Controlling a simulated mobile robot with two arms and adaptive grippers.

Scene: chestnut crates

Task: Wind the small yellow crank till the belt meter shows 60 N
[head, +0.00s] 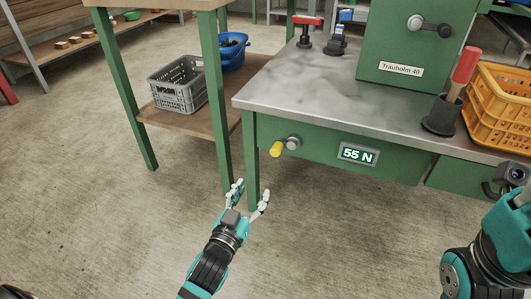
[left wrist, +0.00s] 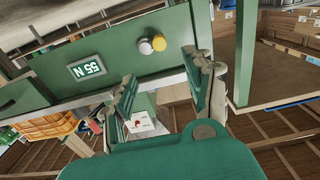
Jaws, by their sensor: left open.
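The small yellow crank (head: 276,149) sticks out from the green front panel of the metal-topped bench, beside its round grey hub (head: 293,142). The belt meter (head: 357,154), right of it on the same panel, reads 55 N. My left gripper (head: 252,190) is open and empty, below and a little left of the crank in the head view, apart from it. In the left wrist view the open fingers (left wrist: 161,70) point toward the panel, with the yellow crank knob (left wrist: 159,42) just beyond the fingertips. The meter (left wrist: 86,69) appears upside down there. My right gripper is not in view.
A green-legged table (head: 120,90) with a grey crate (head: 178,88) stands left. The floor in front is clear.

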